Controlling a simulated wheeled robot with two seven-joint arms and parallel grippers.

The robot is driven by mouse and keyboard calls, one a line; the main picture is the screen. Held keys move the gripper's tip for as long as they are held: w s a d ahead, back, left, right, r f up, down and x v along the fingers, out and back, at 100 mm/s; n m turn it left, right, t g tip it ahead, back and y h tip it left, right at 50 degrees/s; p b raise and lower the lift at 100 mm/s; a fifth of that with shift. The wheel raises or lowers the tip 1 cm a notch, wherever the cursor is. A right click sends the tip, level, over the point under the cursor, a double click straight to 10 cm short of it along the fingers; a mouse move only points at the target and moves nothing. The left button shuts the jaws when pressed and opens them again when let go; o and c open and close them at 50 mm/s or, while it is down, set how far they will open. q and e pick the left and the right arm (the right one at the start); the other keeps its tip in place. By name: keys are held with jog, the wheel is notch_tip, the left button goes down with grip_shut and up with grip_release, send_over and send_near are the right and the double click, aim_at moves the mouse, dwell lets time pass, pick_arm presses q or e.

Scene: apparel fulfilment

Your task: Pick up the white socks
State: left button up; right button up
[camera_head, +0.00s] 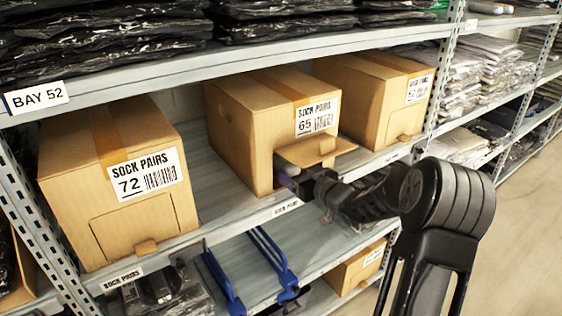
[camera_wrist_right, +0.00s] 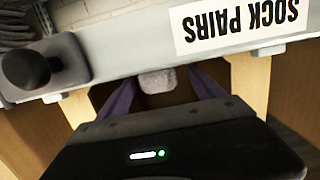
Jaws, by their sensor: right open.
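In the head view my right gripper (camera_head: 289,172) is at the low front opening of the middle cardboard box (camera_head: 245,130), labelled SOCK PAIRS 65, whose flap (camera_head: 322,153) sticks outward. In the right wrist view my right gripper (camera_wrist_right: 162,95) is open, with its two purplish fingers apart and pointing into the box opening. A small pale grey-white lump (camera_wrist_right: 157,80) shows between the fingers. It may be the white socks, but I cannot tell for sure. The box's inside is dark and mostly hidden. My left gripper is not in view.
A box labelled 72 (camera_head: 110,185) stands to the left with its front closed, and another box (camera_head: 375,95) to the right. The shelf's front beam (camera_head: 240,225) runs just below the gripper. Black packed garments (camera_head: 100,50) lie above. Blue bars (camera_head: 275,258) are on the lower shelf.

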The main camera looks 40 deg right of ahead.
aim_at(284, 163)
jog(key=shift+w, duration=0.1)
jog(key=shift+w, duration=0.25)
jog(key=w+p, duration=0.1)
jog(key=w, duration=0.1)
jog(key=w+f+p, duration=0.1)
jog(key=w, duration=0.1)
jog(key=shift+w+d, duration=0.15)
jog(key=shift+w, duration=0.1)
jog(key=shift+c, duration=0.4)
jog(key=shift+r, duration=0.1)
jog(key=c, duration=1.4)
jog(key=shift+r, duration=0.15)
